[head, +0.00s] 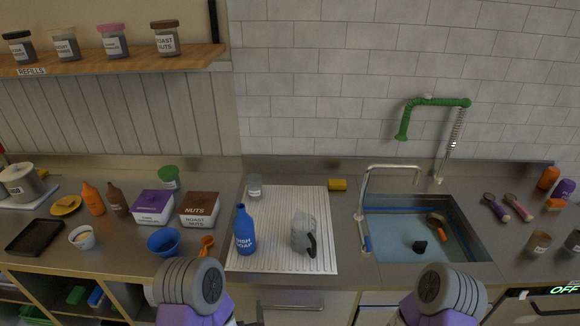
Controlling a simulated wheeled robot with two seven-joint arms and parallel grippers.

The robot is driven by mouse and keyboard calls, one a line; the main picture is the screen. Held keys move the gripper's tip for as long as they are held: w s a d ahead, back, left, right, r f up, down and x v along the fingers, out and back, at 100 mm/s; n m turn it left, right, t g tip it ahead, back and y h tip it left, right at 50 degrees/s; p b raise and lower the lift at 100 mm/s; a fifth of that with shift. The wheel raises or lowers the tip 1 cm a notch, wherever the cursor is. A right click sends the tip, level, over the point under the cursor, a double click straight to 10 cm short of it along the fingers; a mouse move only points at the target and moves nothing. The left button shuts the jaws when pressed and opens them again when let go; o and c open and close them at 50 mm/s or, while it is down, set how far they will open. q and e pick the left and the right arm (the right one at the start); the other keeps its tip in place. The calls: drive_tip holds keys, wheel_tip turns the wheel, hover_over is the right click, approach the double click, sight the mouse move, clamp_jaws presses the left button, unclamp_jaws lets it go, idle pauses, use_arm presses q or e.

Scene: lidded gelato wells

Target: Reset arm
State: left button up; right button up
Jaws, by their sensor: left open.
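My left arm comes up from the bottom edge, left of centre, in front of the counter. Only a small dark part of my left gripper (251,321) shows at the bottom edge; it is open, and I see nothing held in it. My right arm shows at the bottom right, but its gripper is out of view. Two lidded wells stand on the counter: one with a purple lid (153,197) and one with a brown lid (201,202) marked nuts. Both lids sit on their wells. Both arms are apart from these wells.
A blue bottle (244,230) and a grey jug (300,233) stand on the white drainboard (279,263). A blue bowl (163,241) and orange scoop (206,243) lie near the front edge. The sink (398,239) with its tall faucet (365,188) is to the right.

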use_arm(q)
drive_tip(key=s+d+f+g+h+b, duration=0.1)
drive_tip(key=s+f+g+h, duration=0.2)
drive_tip(key=f, duration=0.5)
drive_tip(key=s+d+f+g+h+b, duration=0.1)
drive_tip(key=s+f+g+b, duration=0.15)
drive_tip(key=f+g, duration=0.5)
drive_tip(key=s+d+f+g+h, duration=0.2)
drive_tip(key=s+f+g+h, duration=0.1)
drive_tip(key=s, duration=0.8)
wheel_tip(320, 180, down, 3)
drive_tip(key=shift+r+g+b, duration=0.2)
drive_tip(key=shift+g+b, duration=0.2)
drive_tip(key=shift+g, duration=0.35)
use_arm(e)
wheel_tip(320, 180, down, 4)
drive_tip(key=shift+w+f, duration=0.1)
drive_tip(key=shift+f, duration=0.15)
